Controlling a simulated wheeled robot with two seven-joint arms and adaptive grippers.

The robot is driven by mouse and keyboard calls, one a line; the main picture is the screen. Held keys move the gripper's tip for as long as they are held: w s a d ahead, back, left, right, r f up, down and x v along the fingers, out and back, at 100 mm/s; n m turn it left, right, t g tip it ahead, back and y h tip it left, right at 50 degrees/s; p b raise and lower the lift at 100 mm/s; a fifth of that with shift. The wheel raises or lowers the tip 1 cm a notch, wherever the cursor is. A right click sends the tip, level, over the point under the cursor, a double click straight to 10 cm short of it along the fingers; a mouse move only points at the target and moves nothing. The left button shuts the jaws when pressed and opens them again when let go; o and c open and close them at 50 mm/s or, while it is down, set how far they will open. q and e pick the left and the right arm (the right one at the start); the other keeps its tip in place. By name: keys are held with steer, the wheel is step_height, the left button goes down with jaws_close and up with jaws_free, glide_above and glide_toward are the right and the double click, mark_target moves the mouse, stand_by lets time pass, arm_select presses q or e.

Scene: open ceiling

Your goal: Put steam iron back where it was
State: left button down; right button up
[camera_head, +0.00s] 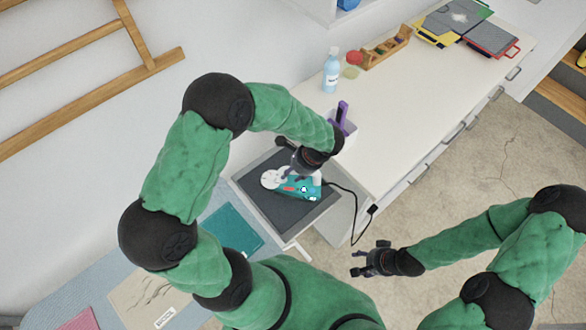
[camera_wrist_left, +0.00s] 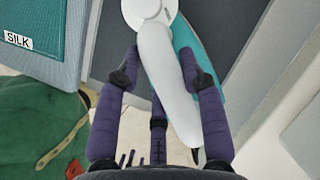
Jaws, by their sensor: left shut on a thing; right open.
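The steam iron (camera_head: 305,190) is white and teal. It is over a dark grey pad (camera_head: 262,199) on a light pull-out board beside the white counter; I cannot tell whether it touches the pad. My left gripper (camera_head: 300,172) is shut on the iron's white handle, and its arm hides part of it from above. In the left wrist view the white handle (camera_wrist_left: 165,75) lies between my two purple fingers (camera_wrist_left: 160,80), with the teal body behind it. My right gripper (camera_head: 358,264) is open and empty, above the floor.
A purple item (camera_head: 342,112) in a holder, a blue bottle (camera_head: 331,72) and a wooden rack (camera_head: 386,47) stand on the white counter (camera_head: 400,110).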

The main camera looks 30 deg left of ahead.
arm_select(q)
steer(key=shift+w+f, duration=0.1)
steer(key=shift+f, duration=0.05)
steer(key=c, duration=0.8)
jaws_free()
steer(key=shift+f, duration=0.1)
steer(key=shift+o, duration=0.2)
steer(key=s+p+v, duration=0.1)
steer(key=v, duration=1.1)
steer(key=shift+w+p, duration=0.4)
